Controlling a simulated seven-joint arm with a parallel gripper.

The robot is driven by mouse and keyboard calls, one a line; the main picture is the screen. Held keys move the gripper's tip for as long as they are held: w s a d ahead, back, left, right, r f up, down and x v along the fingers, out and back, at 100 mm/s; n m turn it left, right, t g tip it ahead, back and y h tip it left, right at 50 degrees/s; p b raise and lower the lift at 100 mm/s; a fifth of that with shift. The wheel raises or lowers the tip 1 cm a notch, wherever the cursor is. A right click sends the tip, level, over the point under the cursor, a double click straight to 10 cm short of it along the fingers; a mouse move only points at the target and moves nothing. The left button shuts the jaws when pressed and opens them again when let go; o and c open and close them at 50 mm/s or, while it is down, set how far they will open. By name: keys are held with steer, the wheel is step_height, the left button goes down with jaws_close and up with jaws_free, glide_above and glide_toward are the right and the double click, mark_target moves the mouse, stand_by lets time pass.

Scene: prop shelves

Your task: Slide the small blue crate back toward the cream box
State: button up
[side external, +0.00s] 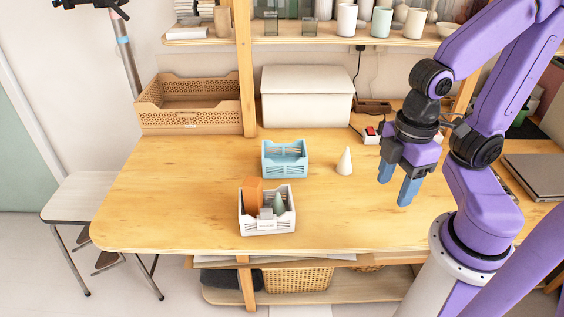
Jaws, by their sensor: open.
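The small blue crate (285,171) stands upright on the wooden table near its middle and looks empty. The cream box (307,97) stands behind it at the back of the table, with bare wood between the two. My gripper (398,190) hangs above the table to the right of the blue crate, pointing down with its two blue fingers apart. It is open and empty, and apart from the crate.
A white crate (267,226) holding an orange block (253,196) and a green cone (279,203) stands in front of the blue crate. A white cone (345,161) stands between crate and gripper. A tan crate (190,118) stands at the back left. The table's left side is clear.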

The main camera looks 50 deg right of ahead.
steer(key=shift+w+f, duration=0.1)
steer(key=shift+w, duration=0.3)
steer(key=c, duration=0.5)
steer(key=shift+w+a+f+n+h, duration=0.1)
steer(key=shift+w+n+h, duration=0.1)
steer(key=shift+w, duration=0.25)
steer(key=shift+w+a+f+n+h, duration=0.1)
steer(key=shift+w+h, duration=0.1)
steer(key=shift+w, duration=0.2)
jaws_close()
steer(key=n+t+h, duration=0.6)
steer(key=n, duration=0.8)
glide_above(271, 163)
steer(key=s+a, duration=0.7)
step_height(271, 163, down, 11)
steer(key=x, duration=0.9)
steer(key=shift+w+d+f, duration=0.2)
steer(key=shift+w+f, duration=0.05)
steer(key=shift+f, duration=0.05)
